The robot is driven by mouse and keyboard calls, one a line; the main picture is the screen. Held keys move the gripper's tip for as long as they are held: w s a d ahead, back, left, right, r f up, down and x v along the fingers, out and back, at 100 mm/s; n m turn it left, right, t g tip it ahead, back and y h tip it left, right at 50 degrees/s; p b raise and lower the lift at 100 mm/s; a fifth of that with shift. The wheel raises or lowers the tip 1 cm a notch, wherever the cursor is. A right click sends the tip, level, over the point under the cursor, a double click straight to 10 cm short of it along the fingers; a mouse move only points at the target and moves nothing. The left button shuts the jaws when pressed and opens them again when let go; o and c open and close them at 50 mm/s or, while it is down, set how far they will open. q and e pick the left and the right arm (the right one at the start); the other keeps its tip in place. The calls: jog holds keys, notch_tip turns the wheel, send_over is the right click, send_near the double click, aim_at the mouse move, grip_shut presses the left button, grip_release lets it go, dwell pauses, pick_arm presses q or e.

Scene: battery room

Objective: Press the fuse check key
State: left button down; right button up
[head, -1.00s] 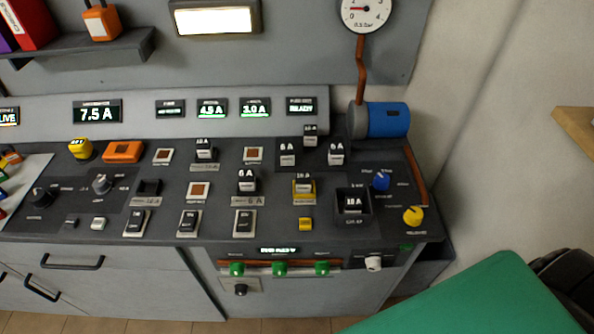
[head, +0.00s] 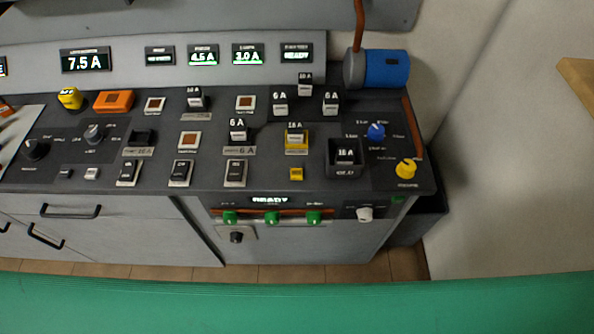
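A small yellow key (head: 296,174) sits on the dark sloping console (head: 315,187), just below a yellow-framed holder (head: 296,150) with a white-and-black fuse in it. Its label is too small to read, so I cannot tell for sure that it is the fuse check key. Above, on the upright panel, a small display (head: 296,54) seems to read "READY". Neither of my grippers is in view, and nothing touches the console keys.
Several block-like fuses (head: 280,106) stand upright on the console. A blue knob (head: 376,131), a yellow knob (head: 406,169) and a blue cylinder (head: 385,69) are at its right. A broad green surface (head: 300,305) fills the foreground; I cannot tell what it is.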

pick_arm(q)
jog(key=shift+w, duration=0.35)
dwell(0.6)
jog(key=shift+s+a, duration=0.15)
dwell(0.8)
